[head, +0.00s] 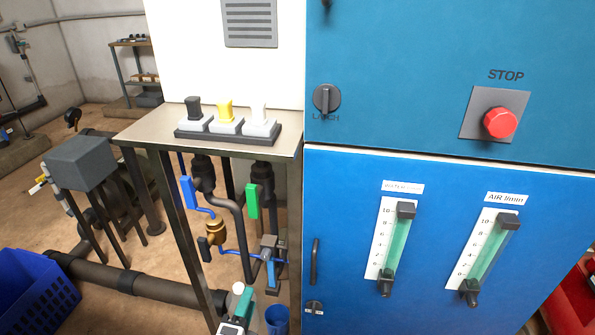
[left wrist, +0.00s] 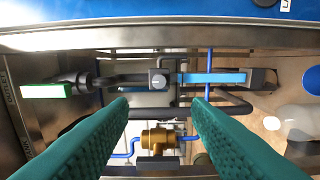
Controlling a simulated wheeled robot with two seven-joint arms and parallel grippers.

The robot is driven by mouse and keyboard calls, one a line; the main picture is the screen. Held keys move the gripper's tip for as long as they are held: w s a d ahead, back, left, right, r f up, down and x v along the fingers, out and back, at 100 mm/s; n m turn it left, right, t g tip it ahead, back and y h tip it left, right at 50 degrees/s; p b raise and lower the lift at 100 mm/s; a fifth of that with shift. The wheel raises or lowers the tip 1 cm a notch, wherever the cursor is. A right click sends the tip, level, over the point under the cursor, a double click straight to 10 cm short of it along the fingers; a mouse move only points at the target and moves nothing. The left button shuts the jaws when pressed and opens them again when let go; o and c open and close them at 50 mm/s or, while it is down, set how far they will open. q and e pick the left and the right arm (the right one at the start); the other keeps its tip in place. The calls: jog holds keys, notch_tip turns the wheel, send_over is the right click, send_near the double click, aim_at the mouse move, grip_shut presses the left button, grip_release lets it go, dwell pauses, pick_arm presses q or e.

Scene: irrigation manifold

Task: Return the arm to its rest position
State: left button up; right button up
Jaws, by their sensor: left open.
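My left gripper (head: 244,303) shows small at the bottom of the head view, low in front of the pipework under the steel-topped stand (head: 140,130). In the left wrist view its two teal fingers (left wrist: 158,125) are spread apart with nothing held between them. Beyond them are a brass fitting (left wrist: 158,139), a long blue valve handle (left wrist: 215,77) and a green handle (left wrist: 45,91). No contact with these shows. Most of my left arm is hidden in the head view. My right gripper is in neither view.
The blue cabinet (head: 430,240) with two flow gauges and a red stop button (head: 499,122) fills the right side. A blue cup (head: 277,319) stands near the gripper. A blue crate (head: 35,295) and a floor pipe (head: 110,280) lie at left. Open floor lies beyond.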

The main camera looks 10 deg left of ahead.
pick_arm(q)
jog(key=s+d+f+n+g+p, duration=0.15)
jog(key=s+f+n+g, duration=0.35)
jog(key=f, duration=0.8)
jog(key=s+f+n+g+p, duration=0.25)
jog(key=s+f, duration=0.45)
jog(key=f, duration=0.6)
jog(key=s+a+f+n+g, duration=0.2)
jog(key=s+f+n+g, duration=0.1)
jog(key=s, duration=0.6)
jog(key=s+a+f+n+g+p, duration=0.1)
jog(key=s+a+f+n+g, duration=0.1)
jog(key=s+f, duration=0.3)
jog(key=s+a+f+n+g, duration=0.3)
jog(key=s+f+g, duration=0.1)
jog(key=s, duration=0.8)
jog(key=shift+s+f+n+y+p, duration=0.25)
jog(key=shift+s+n+y+p, duration=0.05)
jog(key=shift+s+n+p, duration=0.05)
jog(key=shift+g, duration=0.25)
